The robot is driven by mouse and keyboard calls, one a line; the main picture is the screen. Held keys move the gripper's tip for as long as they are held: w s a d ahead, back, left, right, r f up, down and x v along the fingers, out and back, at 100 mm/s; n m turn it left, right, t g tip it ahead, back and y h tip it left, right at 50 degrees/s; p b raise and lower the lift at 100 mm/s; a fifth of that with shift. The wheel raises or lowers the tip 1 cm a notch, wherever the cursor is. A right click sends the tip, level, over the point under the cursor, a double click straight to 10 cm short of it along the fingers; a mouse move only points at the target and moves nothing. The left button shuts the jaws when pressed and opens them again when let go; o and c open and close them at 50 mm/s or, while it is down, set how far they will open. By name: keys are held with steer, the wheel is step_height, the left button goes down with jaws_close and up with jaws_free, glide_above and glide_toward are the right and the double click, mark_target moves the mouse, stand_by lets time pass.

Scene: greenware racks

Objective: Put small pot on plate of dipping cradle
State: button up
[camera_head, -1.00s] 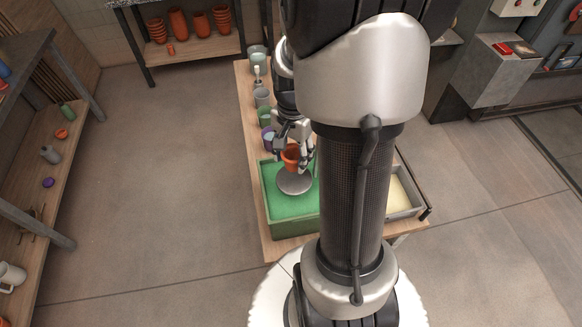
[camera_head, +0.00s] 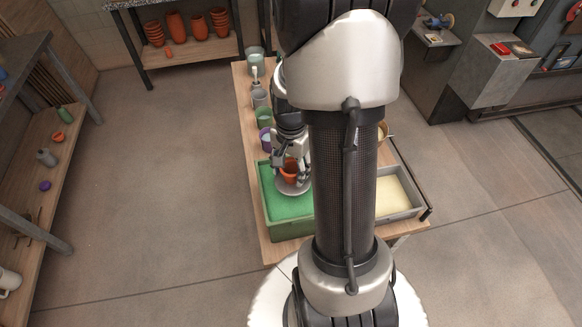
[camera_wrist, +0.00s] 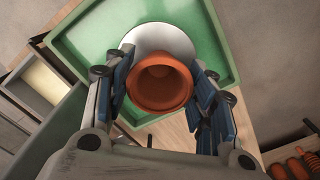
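The small orange pot (camera_head: 289,172) is between the fingers of my gripper (camera_head: 291,165). In the wrist view the pot (camera_wrist: 161,90) shows its open mouth, with the blue-padded fingers of my gripper (camera_wrist: 164,80) close against both its sides. The round grey plate (camera_head: 293,189) of the dipping cradle is right under the pot, over the green basin. It also shows as a pale disc in the wrist view (camera_wrist: 160,35). I cannot tell whether the pot's base touches the plate.
The green basin (camera_head: 273,229) stands on a wooden table (camera_head: 250,155). Several cups, including a purple one (camera_head: 265,141) and a green one (camera_head: 264,117), line its left side. A tray with cream content (camera_head: 416,210) is on the right. My arm hides the table's middle.

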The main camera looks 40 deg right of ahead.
steer(key=shift+o, duration=1.4)
step_height(320, 180, up, 12)
steer(key=p, duration=0.3)
steer(key=s+a+r+n+t, duration=0.1)
steer(key=a+r+n+t, duration=0.1)
steer(key=a+r+n, duration=0.55)
steer(key=s+a+r+n+t, duration=0.1)
steer(key=s+a+r+n, duration=0.1)
steer(key=s+a+n, duration=0.2)
steer(key=s+a+r+n+t, duration=0.1)
steer(key=s+a+r+n, duration=0.2)
steer(key=a, duration=0.5)
steer(key=shift+s+a+n+t, duration=0.3)
steer(key=shift+s+a+n, duration=0.15)
steer(key=shift+s, duration=0.25)
